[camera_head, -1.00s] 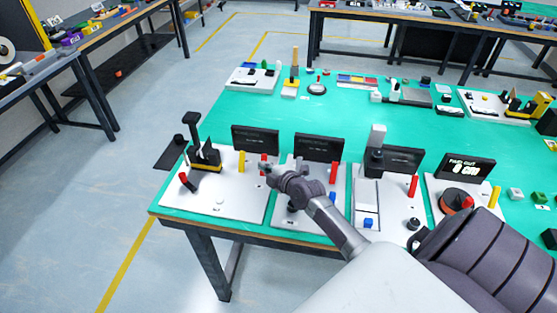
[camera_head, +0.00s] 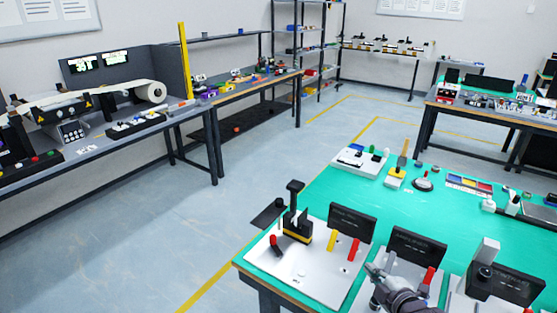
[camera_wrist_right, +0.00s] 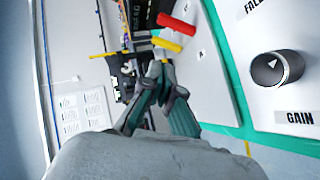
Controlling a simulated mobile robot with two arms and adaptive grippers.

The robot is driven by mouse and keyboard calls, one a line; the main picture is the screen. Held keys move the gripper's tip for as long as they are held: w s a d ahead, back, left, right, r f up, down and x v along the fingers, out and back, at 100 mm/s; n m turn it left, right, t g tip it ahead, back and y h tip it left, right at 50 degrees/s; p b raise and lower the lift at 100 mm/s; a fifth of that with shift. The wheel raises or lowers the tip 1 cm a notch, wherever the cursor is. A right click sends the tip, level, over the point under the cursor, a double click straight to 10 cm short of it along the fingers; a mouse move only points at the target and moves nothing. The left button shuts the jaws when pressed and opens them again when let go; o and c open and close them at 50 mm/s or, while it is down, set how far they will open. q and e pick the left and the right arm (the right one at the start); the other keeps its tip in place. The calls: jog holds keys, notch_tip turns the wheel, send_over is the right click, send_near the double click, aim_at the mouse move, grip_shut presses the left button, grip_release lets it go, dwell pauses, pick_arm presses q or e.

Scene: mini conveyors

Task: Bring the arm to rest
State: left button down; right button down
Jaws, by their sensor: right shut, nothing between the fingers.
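My right gripper (camera_head: 370,268) comes in at the bottom of the head view, above the green table between the first and second white boards. Its fingers are shut with nothing between them. In the right wrist view the closed fingers (camera_wrist_right: 161,72) point toward the first board. A red post (camera_head: 353,248) and a yellow post (camera_head: 332,240) on that board stand just beyond the fingertips. The red post (camera_wrist_right: 176,23) and yellow post (camera_wrist_right: 166,44) also show in the wrist view. I see no contact with either. My left gripper is out of view.
The first white board (camera_head: 305,268) carries a black-and-yellow device (camera_head: 297,226). Black upright panels (camera_head: 352,221) stand behind the boards. A black knob (camera_wrist_right: 277,68) marked GAIN shows in the wrist view. Open floor (camera_head: 200,235) lies left of the green table (camera_head: 330,187).

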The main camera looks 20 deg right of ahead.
jog(key=s+a+f+g, duration=0.1)
jog(key=a, duration=0.1)
jog(key=s+a+f+m, duration=0.1)
jog(key=s+a, duration=0.1)
jog(key=s+a+f+m+g+y, duration=0.1)
jog(key=a, duration=0.1)
jog(key=shift+s+a+f+g, duration=0.2)
jog(key=shift+s+a+g, duration=0.1)
jog(key=shift+a, duration=0.1)
jog(key=s+a+f+m+g, duration=0.1)
jog(key=s+a+m+g, duration=0.35)
jog(key=s, duration=0.55)
jog(key=s+a+m+g, duration=0.4)
jog(key=s+a+m, duration=0.2)
jog(key=s, duration=0.4)
notch_tip(320, 180, down, 26)
jog(key=s+g, duration=0.1)
jog(key=s, duration=0.1)
jog(key=s+d+f+n+g, duration=0.1)
jog(key=s+d+f, duration=0.1)
jog(key=s+f, duration=1.4)
jog(key=shift+d, duration=0.3)
jog(key=shift+s, duration=0.1)
